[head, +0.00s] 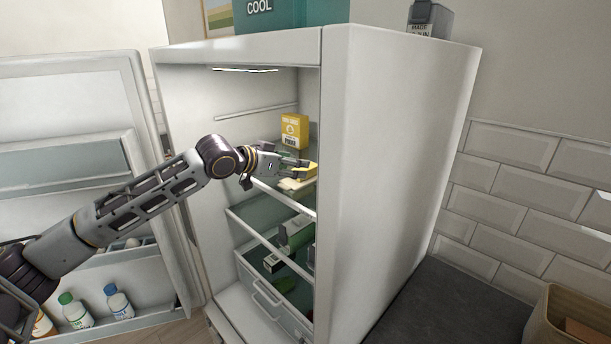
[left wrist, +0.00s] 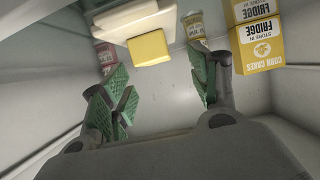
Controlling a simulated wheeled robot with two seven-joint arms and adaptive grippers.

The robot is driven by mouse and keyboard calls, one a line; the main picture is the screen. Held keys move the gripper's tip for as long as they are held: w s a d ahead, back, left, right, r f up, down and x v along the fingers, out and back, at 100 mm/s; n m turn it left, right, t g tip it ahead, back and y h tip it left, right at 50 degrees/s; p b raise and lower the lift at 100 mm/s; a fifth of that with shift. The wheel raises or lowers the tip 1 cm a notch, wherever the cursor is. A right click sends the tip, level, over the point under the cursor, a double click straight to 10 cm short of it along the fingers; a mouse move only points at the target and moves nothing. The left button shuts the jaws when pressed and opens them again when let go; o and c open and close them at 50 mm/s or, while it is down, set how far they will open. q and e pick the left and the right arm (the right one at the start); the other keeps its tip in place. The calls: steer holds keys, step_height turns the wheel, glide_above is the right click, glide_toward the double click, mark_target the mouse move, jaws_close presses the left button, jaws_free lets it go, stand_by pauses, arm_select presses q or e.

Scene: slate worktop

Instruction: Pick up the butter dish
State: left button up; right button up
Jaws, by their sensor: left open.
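The butter dish (left wrist: 125,22) is a pale, off-white dish with a yellow block of butter (left wrist: 148,48) on it. It is at the top of the left wrist view, beyond my fingertips. In the head view, the dish (head: 289,185) and the yellow butter (head: 305,173) are on an upper shelf inside the open fridge, partly hidden by my gripper. My left gripper (head: 298,164) reaches into the fridge right by the dish. In the left wrist view, its green-padded fingers (left wrist: 162,85) are spread apart with nothing between them. My right gripper is not in view.
A yellow carton (head: 294,131) stands behind the dish; it is close to the right finger in the left wrist view (left wrist: 258,52). Jars (left wrist: 194,25) stand nearby. The fridge's side wall (head: 385,170) bounds the right. The open door (head: 85,150) holds bottles.

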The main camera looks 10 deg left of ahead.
arm_select(q)
steer(key=p+x, duration=0.1)
steer(key=x, duration=0.1)
steer(key=shift+w+d+f, duration=0.1)
steer(key=shift+w+d, duration=0.05)
steer(key=shift+d, duration=0.25)
steer(key=shift+x, duration=0.85)
steer(key=shift+a+f, duration=0.1)
steer(key=shift+f, duration=0.1)
steer(key=shift+r, duration=0.1)
jaws_close()
steer(key=shift+r, duration=0.15)
step_height(320, 180, up, 10)
steer(key=b, duration=0.1)
stand_by(0.4)
